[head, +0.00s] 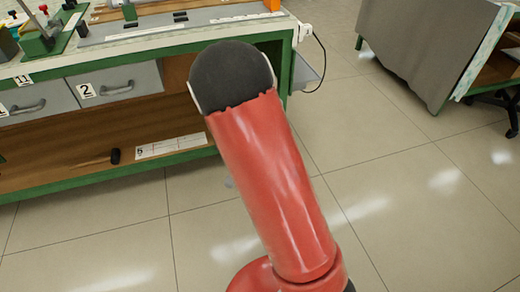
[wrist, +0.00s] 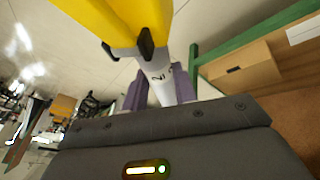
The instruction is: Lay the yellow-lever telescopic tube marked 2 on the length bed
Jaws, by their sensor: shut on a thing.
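In the wrist view, a white tube marked 2 (wrist: 158,75) with a large yellow part (wrist: 120,20) and black clips stands between the purple fingers of my gripper (wrist: 160,90). My gripper is shut on the white section, and the yellow part reaches toward the top of the picture. The tube's lower end is hidden behind the dark gripper body. My gripper and the tube do not show in the head view. There, a long grey bed (head: 165,25) lies on the bench top; I cannot tell for sure that it is the length bed.
The green-framed bench (head: 290,60) has grey drawers (head: 118,82) and a lower wooden shelf holding a dark-headed hammer (head: 114,156). An orange block (head: 272,5) sits at the bench's back right. A grey-draped table (head: 425,40) stands at right. Tiled floor between is clear.

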